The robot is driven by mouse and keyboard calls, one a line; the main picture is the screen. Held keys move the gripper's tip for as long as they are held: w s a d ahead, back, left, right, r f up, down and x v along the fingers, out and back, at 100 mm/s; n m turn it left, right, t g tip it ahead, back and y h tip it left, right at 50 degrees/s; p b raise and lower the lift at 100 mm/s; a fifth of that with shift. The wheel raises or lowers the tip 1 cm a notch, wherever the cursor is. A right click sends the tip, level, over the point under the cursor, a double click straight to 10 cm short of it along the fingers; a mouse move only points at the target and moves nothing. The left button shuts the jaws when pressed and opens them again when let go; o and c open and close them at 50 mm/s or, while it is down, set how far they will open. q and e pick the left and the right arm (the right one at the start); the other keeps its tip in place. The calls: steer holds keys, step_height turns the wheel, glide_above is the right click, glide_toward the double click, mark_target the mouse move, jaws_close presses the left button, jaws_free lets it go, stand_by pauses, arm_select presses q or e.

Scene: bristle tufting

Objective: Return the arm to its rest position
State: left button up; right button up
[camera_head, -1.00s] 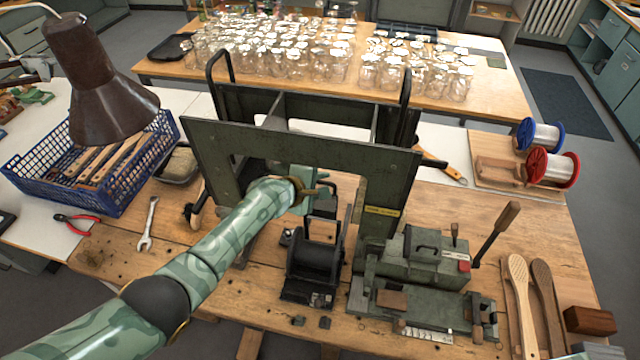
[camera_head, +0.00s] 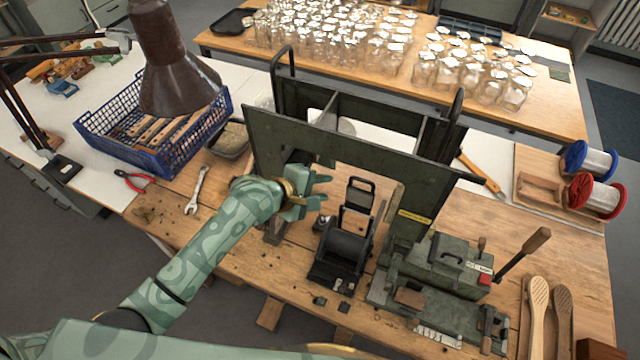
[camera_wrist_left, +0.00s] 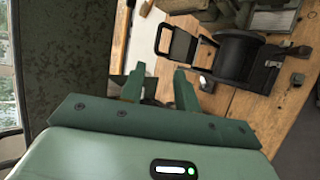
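My left arm (camera_head: 210,245) reaches in from the lower left of the head view. Its gripper (camera_head: 322,190) is beside the dark green frame of the machine, left of the black spool device (camera_head: 345,240). The two fingers are apart with nothing between them. In the left wrist view the gripper (camera_wrist_left: 160,88) also shows two separated fingers over the wooden bench, with the black spool device (camera_wrist_left: 238,58) beyond on the right. A pale green arm link of mine crosses the bottom of the head view. My right gripper is not seen.
The dark green frame (camera_head: 345,140) stands close beside my left gripper. A green lever machine (camera_head: 445,265) stands right. A blue basket (camera_head: 160,150), a brown lamp (camera_head: 165,60), a wrench (camera_head: 196,190) and red pliers (camera_head: 132,181) are left. Glass jars (camera_head: 420,70) fill the back table.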

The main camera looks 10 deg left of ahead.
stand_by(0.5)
arm_select(q)
steer(key=s+a+r+m+y, duration=0.3)
steer(key=s+a+m+y, duration=0.3)
steer(key=s+a+m, duration=0.45)
steer(key=s+a+r+m+y, duration=0.2)
steer(key=s+a+m+y, duration=0.55)
steer(key=s+a, duration=0.5)
steer(key=s+d+f+g+h+b, duration=0.15)
steer(key=f+b, duration=0.65)
steer(key=f, duration=1.4)
steer(key=s+d+f+g+h+b, duration=0.1)
steer(key=s+f+g+h+b, duration=0.45)
steer(key=f, duration=1.65)
steer(key=s+f+n+b, duration=0.1)
steer(key=s+f+b, duration=0.5)
steer(key=f, duration=0.6)
steer(key=s+f+n+y+b, duration=0.1)
steer(key=s+f+b, duration=0.5)
steer(key=s+f, duration=0.4)
step_height(320, 180, down, 2)
steer(key=shift+f+b, duration=0.2)
steer(key=shift+b, duration=0.2)
